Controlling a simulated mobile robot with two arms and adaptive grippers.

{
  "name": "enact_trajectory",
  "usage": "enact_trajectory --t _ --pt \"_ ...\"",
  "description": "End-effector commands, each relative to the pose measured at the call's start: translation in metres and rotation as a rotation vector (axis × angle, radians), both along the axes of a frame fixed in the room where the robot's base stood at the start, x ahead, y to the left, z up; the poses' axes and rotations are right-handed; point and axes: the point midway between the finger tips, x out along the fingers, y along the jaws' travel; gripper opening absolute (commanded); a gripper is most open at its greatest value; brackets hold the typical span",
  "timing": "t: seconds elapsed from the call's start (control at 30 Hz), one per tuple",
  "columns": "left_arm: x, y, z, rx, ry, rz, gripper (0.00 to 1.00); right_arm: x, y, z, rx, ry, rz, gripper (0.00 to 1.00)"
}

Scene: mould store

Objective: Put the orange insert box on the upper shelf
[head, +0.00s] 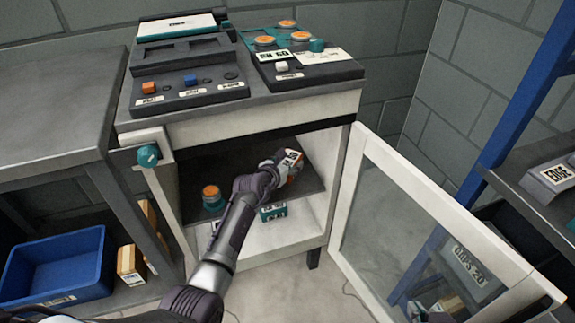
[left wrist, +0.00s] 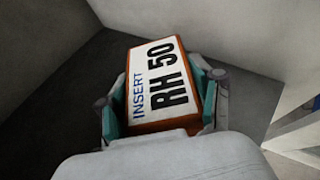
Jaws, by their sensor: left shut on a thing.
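The orange insert box (head: 293,158) is inside the open cabinet, over the dark upper shelf (head: 236,165), near its right side. In the left wrist view the box (left wrist: 165,83) shows a white label reading INSERT RH 50 and orange edges. My left gripper (head: 282,163) is shut on it, with teal pads along two opposite sides. The box is close to the inner corner of the cabinet walls. Whether its underside touches the shelf cannot be told. My right gripper is not in view.
An orange-topped jar (head: 212,192) stands left on the upper shelf. A teal box (head: 273,211) is in the lower compartment. The glazed door (head: 420,215) stands open to the right. A bench (head: 60,105) with a blue bin (head: 60,265) below is left; a blue-posted rack (head: 520,100) is right.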

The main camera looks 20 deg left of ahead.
Motion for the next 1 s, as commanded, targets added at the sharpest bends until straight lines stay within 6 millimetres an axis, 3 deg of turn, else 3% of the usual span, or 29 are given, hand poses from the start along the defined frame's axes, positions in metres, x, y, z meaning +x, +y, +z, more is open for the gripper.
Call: enact_trajectory --t 0.37,0.4,0.53,1.0 --pt "0.0008 0.0002 -0.0002 0.000 -0.005 0.001 0.12 0.0031 0.0012 0.0023 0.004 -0.019 0.001 0.00" --pt "0.0001 0.0002 -0.0017 0.001 -0.001 0.001 0.70 0.0035 0.0013 0.0030 0.005 -0.022 0.001 0.00" --pt "0.0001 0.0002 -0.0017 0.001 -0.001 0.000 0.91 0.0033 0.0012 0.0028 0.005 -0.020 0.001 0.00" --pt "-0.0025 0.0007 0.0017 0.000 0.000 0.000 0.93 -0.0027 -0.0007 -0.0003 -0.003 0.018 0.000 0.00"
